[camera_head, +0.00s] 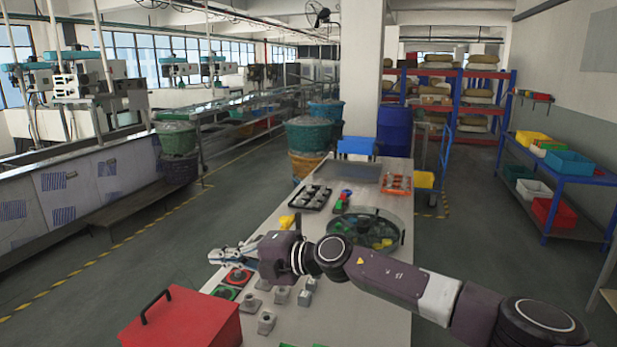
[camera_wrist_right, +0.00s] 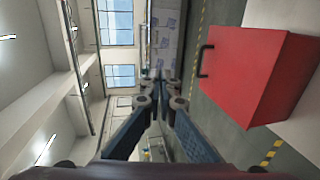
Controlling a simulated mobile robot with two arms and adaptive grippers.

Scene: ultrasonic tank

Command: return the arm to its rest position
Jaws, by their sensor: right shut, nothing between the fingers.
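My right arm comes in from the lower right of the head view and reaches left across the table (camera_head: 355,315). My right gripper (camera_head: 214,257) is shut and empty, held over the table's left side near the red and green pads. In the right wrist view the fingers of the right gripper (camera_wrist_right: 160,78) meet at their tips with nothing between them. My left gripper is not in view.
A red box (camera_head: 180,322) with a black handle stands at the table's near left; it also shows in the wrist view (camera_wrist_right: 248,70). Grey metal parts (camera_head: 266,322), a round dark tray (camera_head: 390,238) and a black parts tray (camera_head: 310,198) are on the table. The left aisle is clear.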

